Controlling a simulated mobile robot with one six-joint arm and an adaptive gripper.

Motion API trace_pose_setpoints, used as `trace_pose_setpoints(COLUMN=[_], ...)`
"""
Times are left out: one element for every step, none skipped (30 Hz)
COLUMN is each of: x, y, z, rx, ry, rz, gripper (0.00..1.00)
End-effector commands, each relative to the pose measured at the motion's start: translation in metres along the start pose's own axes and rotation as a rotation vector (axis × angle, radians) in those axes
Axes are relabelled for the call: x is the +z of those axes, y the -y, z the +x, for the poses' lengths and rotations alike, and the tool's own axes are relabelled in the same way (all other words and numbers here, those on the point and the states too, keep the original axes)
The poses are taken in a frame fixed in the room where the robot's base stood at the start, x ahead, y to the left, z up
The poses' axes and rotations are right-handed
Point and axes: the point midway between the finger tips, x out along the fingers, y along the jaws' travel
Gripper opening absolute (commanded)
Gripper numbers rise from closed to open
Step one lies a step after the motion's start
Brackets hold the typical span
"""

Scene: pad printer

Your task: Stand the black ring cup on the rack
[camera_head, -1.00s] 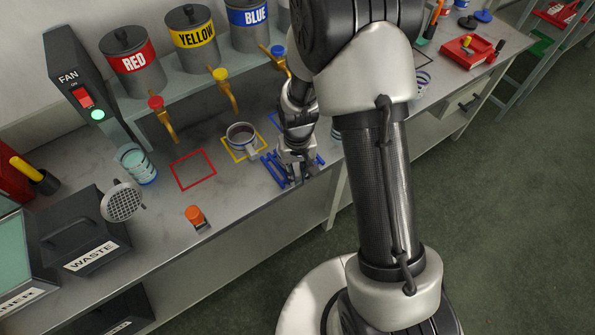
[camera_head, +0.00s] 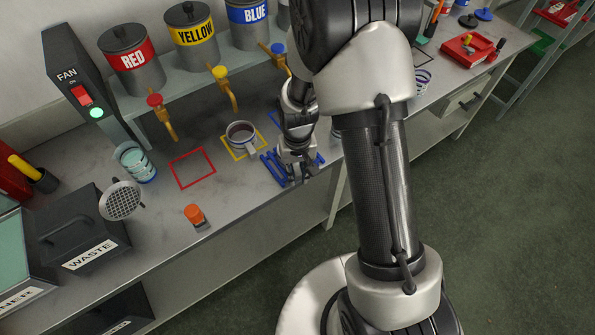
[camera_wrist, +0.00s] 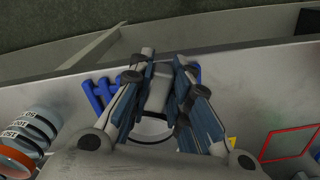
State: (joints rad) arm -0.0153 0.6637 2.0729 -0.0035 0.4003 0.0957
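My gripper (camera_head: 297,172) is low over the blue rack (camera_head: 273,168) near the bench's front edge. In the wrist view its two fingers (camera_wrist: 164,62) lie on either side of a pale grey-white piece (camera_wrist: 158,92), which looks like a cup handle. Behind it is a white rounded body with a dark curved band (camera_wrist: 152,127), likely the black ring cup, mostly hidden by my gripper. Blue rack bars (camera_wrist: 98,95) show beside and under the fingers. I cannot tell whether the fingers press on the handle or whether the cup rests on the bars.
A cup with dark contents (camera_head: 241,131) stands on the yellow square, left of the rack. The red square (camera_head: 193,168) is empty. A striped cup (camera_wrist: 28,135) stands close by in the wrist view. An orange-topped item (camera_head: 194,214), strainer (camera_head: 120,200) and waste box (camera_head: 85,235) are farther left.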

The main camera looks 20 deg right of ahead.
Motion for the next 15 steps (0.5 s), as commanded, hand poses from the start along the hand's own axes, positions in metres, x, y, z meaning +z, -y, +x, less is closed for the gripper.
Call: trace_pose_setpoints(x=[-0.0002,-0.0002,-0.0001,-0.0001,-0.0001,-0.0001,0.0000,0.0000,0.0000,0.0000,0.0000,0.0000,0.0000,0.0000,0.0000], y=[0.0000,0.0000,0.0000,0.0000,0.0000,0.0000,0.0000,0.0000,0.0000,0.0000,0.0000,0.0000,0.0000,0.0000,0.0000], z=[-0.0001,-0.0001,-0.0001,-0.0002,-0.0001,-0.0002,-0.0001,-0.0001,-0.0001,-0.0001,-0.0001,-0.0001,-0.0001,-0.0001,-0.0001], rx=[0.000,0.000,0.000,0.000,0.000,0.000,0.000,0.000,0.000,0.000,0.000,0.000,0.000,0.000,0.000], ry=[0.000,0.000,0.000,0.000,0.000,0.000,0.000,0.000,0.000,0.000,0.000,0.000,0.000,0.000,0.000], rz=[0.000,0.000,0.000,0.000,0.000,0.000,0.000,0.000,0.000,0.000,0.000,0.000,0.000,0.000,0.000], gripper=[0.21,0.23,0.25,0.27,0.29,0.32,0.34,0.36,0.39,0.41,0.41,0.41,0.41,0.41,0.41])
